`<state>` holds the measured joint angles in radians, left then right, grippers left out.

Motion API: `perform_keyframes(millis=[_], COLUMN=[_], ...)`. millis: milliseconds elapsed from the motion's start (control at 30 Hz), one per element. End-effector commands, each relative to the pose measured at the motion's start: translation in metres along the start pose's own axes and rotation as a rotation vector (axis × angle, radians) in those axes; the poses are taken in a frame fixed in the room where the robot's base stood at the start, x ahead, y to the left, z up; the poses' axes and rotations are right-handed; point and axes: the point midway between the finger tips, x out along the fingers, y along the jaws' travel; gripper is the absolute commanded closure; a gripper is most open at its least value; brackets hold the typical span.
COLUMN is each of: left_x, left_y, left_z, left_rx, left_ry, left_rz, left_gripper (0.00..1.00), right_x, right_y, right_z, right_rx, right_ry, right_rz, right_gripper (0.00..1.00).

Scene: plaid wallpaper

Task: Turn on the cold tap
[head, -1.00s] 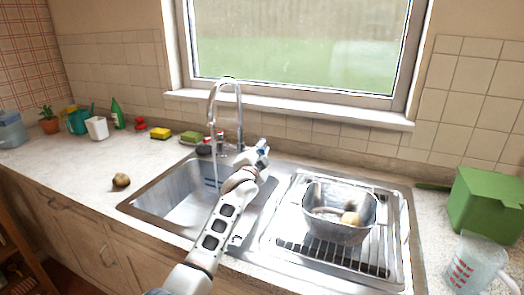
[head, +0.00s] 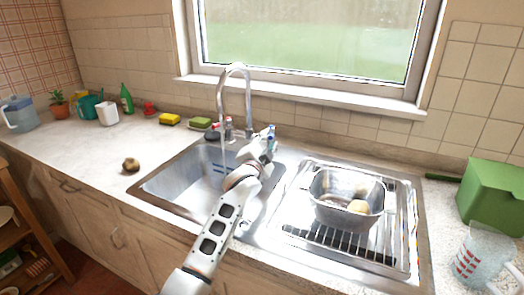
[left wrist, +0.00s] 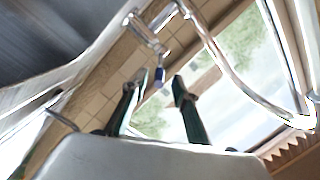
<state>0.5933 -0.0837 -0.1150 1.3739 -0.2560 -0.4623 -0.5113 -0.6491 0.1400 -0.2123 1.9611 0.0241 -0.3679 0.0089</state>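The chrome faucet (head: 249,95) arches over the sink basin (head: 185,183) below the window. A thin pale line runs down from its spout, possibly water. A blue-marked cold tap (head: 271,131) shows at the faucet's right, just beyond my left gripper (head: 268,140). A red-marked tap (head: 228,121) is at the left. In the left wrist view, my left gripper (left wrist: 153,85) has its two dark fingers apart, with the blue end of the cold tap (left wrist: 159,77) between or just beyond their tips. I cannot tell whether they touch it. My right gripper is out of view.
A metal bowl (head: 335,209) holding round items sits on the drainer (head: 300,232). A green box (head: 490,193) and a measuring jug (head: 478,258) are at the right. Sponges and a green bottle (head: 127,99) line the back left. The left counter is mostly clear around a potato-like item (head: 131,165).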

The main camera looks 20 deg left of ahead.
Motion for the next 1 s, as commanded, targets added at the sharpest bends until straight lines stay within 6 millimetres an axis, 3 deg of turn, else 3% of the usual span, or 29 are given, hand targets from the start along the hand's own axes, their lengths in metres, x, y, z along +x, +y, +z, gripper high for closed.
perform_keyframes(millis=[200,433,1000], left_x=[-0.037,-0.065,-0.074], left_y=[0.0,-0.001,-0.001], left_z=[0.0,0.0,-0.001], left_rx=[0.0,-0.001,0.0], left_ry=[0.001,0.001,0.001], left_rz=[-0.001,-0.001,-0.002], left_gripper=[0.72,0.72,0.72], right_x=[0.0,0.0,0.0], right_y=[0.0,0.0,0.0], right_z=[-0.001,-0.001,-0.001], right_rx=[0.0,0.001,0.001], right_ry=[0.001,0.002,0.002], right_rz=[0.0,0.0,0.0], right_gripper=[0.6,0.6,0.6])
